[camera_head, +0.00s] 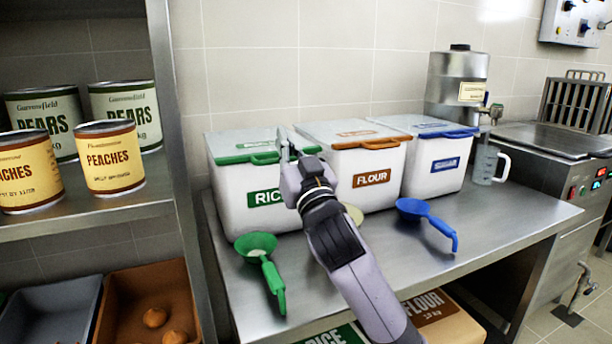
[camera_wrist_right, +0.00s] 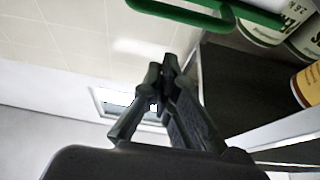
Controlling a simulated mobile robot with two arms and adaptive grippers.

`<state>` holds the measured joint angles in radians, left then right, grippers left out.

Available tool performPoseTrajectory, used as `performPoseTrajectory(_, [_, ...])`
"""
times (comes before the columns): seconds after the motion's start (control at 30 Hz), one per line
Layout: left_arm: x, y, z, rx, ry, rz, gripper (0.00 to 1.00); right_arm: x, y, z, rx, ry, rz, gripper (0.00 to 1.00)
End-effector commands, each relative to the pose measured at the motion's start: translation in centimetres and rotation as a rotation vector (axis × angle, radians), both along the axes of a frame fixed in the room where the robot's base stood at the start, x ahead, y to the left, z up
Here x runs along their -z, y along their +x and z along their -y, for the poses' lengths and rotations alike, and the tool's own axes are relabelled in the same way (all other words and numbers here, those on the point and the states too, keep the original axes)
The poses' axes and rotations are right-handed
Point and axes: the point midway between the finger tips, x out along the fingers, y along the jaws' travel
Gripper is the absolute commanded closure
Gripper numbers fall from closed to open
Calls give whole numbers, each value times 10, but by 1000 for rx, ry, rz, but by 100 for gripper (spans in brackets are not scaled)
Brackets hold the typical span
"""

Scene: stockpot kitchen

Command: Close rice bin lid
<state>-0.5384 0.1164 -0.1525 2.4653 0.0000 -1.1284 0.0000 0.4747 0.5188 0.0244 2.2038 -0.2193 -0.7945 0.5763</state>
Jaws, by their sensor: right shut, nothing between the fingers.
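The rice bin (camera_head: 228,193) is a white box at the left of the bin row. Its pale lid (camera_head: 240,140) with a green front edge and green handle (camera_head: 265,158) lies across the top; I cannot tell whether it is fully seated. My right gripper (camera_head: 287,140) is at the bin's front right corner, beside the green handle, and hides part of the lid edge and label. Its fingers are together and empty. In the right wrist view the gripper (camera_wrist_right: 167,75) points up, with a green handle (camera_wrist_right: 215,18) above the fingertips. My left gripper is out of view.
The flour bin (camera_head: 372,165) and a blue-trimmed bin (camera_head: 440,160) stand to the right, lids down. A green scoop (camera_head: 258,246) and blue scoop (camera_head: 414,210) lie on the steel counter (camera_head: 490,222) in front. A shelf with cans (camera_head: 113,160) borders the left.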

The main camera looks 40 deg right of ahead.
Motion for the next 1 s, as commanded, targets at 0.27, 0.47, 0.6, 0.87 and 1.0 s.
performPoseTrajectory(0.27, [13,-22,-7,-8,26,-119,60,16,-31,-8,-4,1,-2,100])
performPoseTrajectory(0.47, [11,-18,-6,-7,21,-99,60,33,-63,-16,-1,-1,1,100])
performPoseTrajectory(0.6, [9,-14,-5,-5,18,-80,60,40,-76,-19,-2,-2,3,100])
performPoseTrajectory(0.87, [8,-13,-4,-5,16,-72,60,43,-83,-21,-1,-1,4,100])
performPoseTrajectory(1.0, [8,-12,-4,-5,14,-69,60,43,-83,-21,-1,-1,4,100])
